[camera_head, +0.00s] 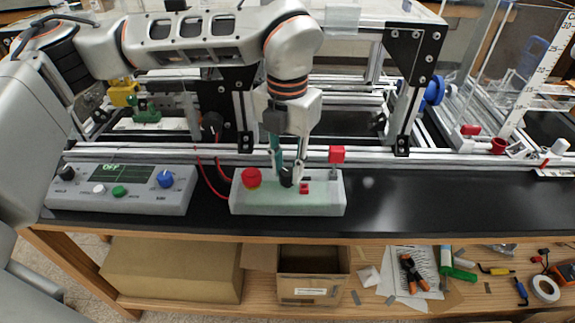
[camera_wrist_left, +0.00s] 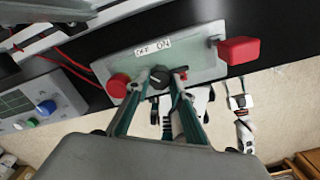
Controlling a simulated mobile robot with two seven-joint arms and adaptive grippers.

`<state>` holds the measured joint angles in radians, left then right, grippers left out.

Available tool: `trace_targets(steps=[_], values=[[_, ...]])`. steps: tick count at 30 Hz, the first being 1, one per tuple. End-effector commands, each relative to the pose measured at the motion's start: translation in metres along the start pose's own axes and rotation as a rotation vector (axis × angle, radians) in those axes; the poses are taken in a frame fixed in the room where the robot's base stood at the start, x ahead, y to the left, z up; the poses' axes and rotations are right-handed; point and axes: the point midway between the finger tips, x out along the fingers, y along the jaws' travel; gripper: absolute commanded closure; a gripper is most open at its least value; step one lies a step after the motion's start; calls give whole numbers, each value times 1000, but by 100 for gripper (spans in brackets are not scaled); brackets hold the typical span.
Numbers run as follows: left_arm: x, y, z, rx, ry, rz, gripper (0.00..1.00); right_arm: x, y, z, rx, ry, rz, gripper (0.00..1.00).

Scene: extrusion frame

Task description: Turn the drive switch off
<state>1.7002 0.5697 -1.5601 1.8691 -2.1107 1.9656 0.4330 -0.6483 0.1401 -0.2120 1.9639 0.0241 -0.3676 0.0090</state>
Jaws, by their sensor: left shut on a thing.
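The switch box (camera_head: 325,205) is a pale green and grey box on the black bench top. It carries a black rotary knob (camera_wrist_left: 160,77), taken here as the drive switch, below a white OFF/ON label (camera_wrist_left: 152,46). My left gripper (camera_head: 285,180) points down at the box, and its fingertips are closed around the knob in the left wrist view (camera_wrist_left: 160,80). The fingers partly hide the knob, and I cannot tell which way it points. A round red button (camera_head: 251,178) is left of the gripper.
A red block (camera_head: 337,154) rises at the box's back right. Aluminium rails run behind. The black bench top (camera_head: 450,200) is clear to the right.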

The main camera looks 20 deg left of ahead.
Motion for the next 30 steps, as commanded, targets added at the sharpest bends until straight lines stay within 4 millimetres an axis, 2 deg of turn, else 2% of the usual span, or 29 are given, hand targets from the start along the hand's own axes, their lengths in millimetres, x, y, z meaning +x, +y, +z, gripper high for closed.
trace_targets(steps=[12,13,15,25,30], values=[[0,0,0,-9,-1,0,99,0,-1,3,0,-5,-1,61],[0,0,0,-9,-1,0,75,0,-1,3,0,-5,-1,61],[0,0,0,-9,-1,0,61,0,-1,3,0,-5,-1,61],[-1,0,0,-8,-1,0,61,0,0,2,-1,-3,0,61],[-15,0,1,-8,-4,0,61,0,0,2,-1,-3,0,61]])
